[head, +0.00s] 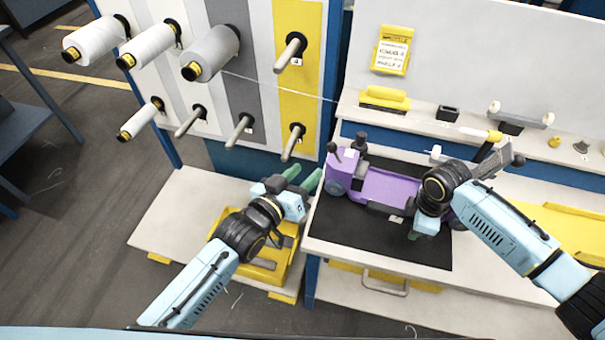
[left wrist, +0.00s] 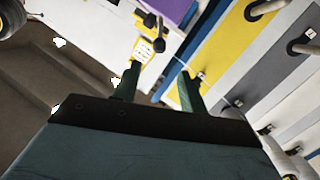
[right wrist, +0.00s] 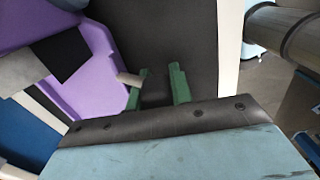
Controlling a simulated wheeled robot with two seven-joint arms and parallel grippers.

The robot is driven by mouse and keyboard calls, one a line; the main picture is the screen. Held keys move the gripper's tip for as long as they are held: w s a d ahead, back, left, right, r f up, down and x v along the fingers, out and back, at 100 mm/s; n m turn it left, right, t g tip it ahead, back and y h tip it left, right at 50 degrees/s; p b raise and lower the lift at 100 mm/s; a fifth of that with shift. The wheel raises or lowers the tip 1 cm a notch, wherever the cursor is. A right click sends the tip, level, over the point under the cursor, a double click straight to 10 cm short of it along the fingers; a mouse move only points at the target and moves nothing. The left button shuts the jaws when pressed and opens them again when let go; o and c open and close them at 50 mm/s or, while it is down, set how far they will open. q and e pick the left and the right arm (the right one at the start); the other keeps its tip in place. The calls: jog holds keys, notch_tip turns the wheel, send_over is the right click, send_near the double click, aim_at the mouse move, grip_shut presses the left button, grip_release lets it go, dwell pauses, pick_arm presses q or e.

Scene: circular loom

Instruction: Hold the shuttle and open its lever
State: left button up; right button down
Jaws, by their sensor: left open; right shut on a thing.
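The purple shuttle (head: 385,187) lies on a black mat (head: 335,235) on the workbench. Dark levers with round knobs (head: 360,141) stand at its left end; I cannot tell which is the lever to open. My right gripper (head: 416,234) is at the shuttle's right part, shut on it; the wrist hides most of the grip. The right wrist view shows the green fingers (right wrist: 160,86) beside the purple body (right wrist: 85,75). My left gripper (head: 302,178) is open and empty, left of the shuttle's left end and apart from it. A dark knob (left wrist: 150,20) shows beyond its fingers in the left wrist view.
A rack with white spools (head: 95,40) and bare pegs stands behind on the left. A shelf behind the shuttle holds a yellow-handled brush (head: 384,98) and small parts.

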jog(key=shift+s+f, duration=0.3)
jog(key=c, duration=1.6)
grip_release()
jog(key=o, duration=0.4)
jog(key=shift+w, duration=0.15)
jog(key=shift+o, duration=0.2)
jog(key=shift+w+r, duration=0.1)
jog(key=shift+r, duration=0.05)
